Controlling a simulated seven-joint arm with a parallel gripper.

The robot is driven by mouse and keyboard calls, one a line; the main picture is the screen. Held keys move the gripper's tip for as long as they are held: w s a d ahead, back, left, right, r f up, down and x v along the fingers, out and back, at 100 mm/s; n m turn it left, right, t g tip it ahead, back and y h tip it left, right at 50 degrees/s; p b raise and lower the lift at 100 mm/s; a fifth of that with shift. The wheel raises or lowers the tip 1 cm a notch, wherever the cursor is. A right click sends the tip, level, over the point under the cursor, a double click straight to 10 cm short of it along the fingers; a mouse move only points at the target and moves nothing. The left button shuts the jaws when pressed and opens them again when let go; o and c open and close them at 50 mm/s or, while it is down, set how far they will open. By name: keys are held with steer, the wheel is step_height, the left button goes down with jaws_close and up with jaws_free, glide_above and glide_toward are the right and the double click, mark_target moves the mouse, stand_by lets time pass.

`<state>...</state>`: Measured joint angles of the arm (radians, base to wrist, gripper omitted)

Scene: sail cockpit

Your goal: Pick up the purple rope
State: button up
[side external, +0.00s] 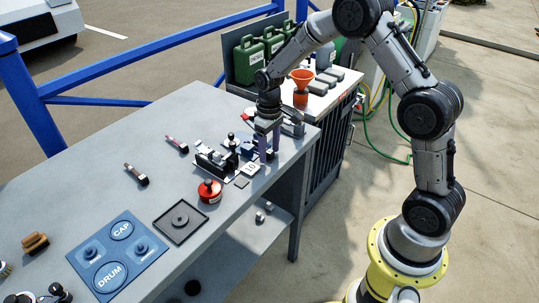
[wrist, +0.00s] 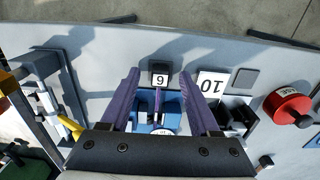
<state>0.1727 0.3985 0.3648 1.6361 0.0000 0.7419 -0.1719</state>
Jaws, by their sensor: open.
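A blue block-like fixture (wrist: 146,104) shows between and below the fingers, with a small black block carrying a white number tag (wrist: 159,80) at the fingertips' level. A small stick with a pinkish-purple part (side external: 176,144) lies on the bench left of my gripper; I cannot tell what it is.
A red round canister (side external: 209,191), a white "10" card (side external: 251,168) and a metal-and-black device (side external: 214,160) are close to my gripper. A blue panel (side external: 118,256) and dark square tray (side external: 181,221) lie nearer the camera. An orange funnel (side external: 302,77) stands behind.

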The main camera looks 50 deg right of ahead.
jaws_close()
stand_by(0.3)
steer(key=shift+r, duration=0.1)
